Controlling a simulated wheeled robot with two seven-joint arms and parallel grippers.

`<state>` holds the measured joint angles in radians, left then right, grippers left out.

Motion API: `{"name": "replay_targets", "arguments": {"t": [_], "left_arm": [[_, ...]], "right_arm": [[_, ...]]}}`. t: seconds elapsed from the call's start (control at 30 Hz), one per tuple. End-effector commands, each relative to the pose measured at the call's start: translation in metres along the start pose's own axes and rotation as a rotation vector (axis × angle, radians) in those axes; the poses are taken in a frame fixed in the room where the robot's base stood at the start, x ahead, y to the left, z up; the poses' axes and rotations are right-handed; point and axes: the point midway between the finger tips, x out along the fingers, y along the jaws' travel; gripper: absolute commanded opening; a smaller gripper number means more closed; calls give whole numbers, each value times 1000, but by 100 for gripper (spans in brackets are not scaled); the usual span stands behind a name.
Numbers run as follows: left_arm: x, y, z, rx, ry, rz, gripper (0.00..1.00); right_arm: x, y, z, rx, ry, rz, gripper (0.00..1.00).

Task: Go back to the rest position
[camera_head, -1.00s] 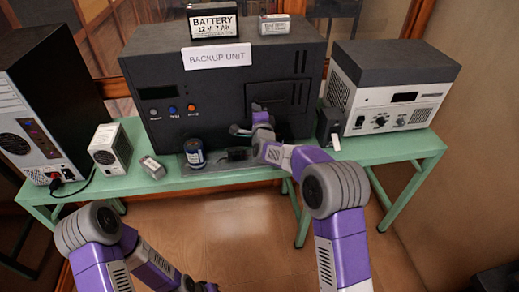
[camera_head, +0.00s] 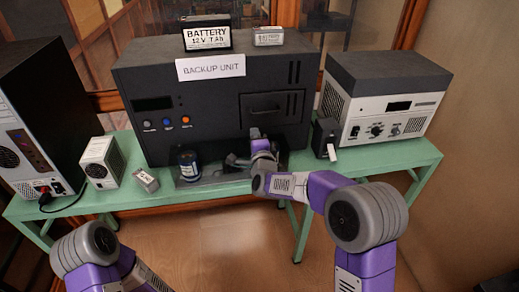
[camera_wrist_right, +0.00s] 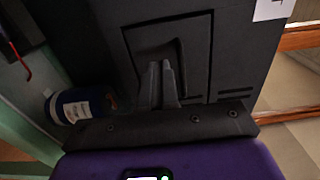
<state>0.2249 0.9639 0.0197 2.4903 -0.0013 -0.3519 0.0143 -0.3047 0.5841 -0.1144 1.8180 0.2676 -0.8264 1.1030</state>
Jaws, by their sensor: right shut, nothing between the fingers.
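My right gripper (camera_head: 254,131) is in front of the lower part of the panel on the dark backup unit (camera_head: 205,103). In the right wrist view its two fingers (camera_wrist_right: 160,84) are together and empty, pointing at the panel (camera_wrist_right: 170,45) with its recess. The panel (camera_head: 273,106) looks closed in the head view. Whether the fingertips touch it I cannot tell. My right arm reaches in from the right with its elbow bent. My left arm is at the lower left, and its gripper is out of the picture.
The green table (camera_head: 385,160) carries a blue can (camera_head: 189,166), a small grey block (camera_head: 146,181), a white box (camera_head: 102,162), a computer tower (camera_head: 42,120), a small black device (camera_head: 325,138) and a grey-white instrument (camera_head: 382,105). Two batteries (camera_head: 207,39) (camera_head: 267,37) stand on the unit. The floor before the table is clear.

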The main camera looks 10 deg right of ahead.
Motion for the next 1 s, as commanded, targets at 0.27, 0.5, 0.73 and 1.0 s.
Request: {"name": "replay_targets", "arguments": {"t": [0.27,0.5,0.73,1.0], "left_arm": [[-2,1,0,0,-1,0,0],[-3,1,0,0,-1,0,0],[-6,2,1,0,-1,0,0],[-20,8,1,0,-1,0,0]], "right_arm": [[-42,0,0,0,-1,0,0],[-55,0,0,-1,-1,0,0],[-60,42,-2,-93,-26,104,0],[-129,219,-9,-480,-272,562,0]]}}
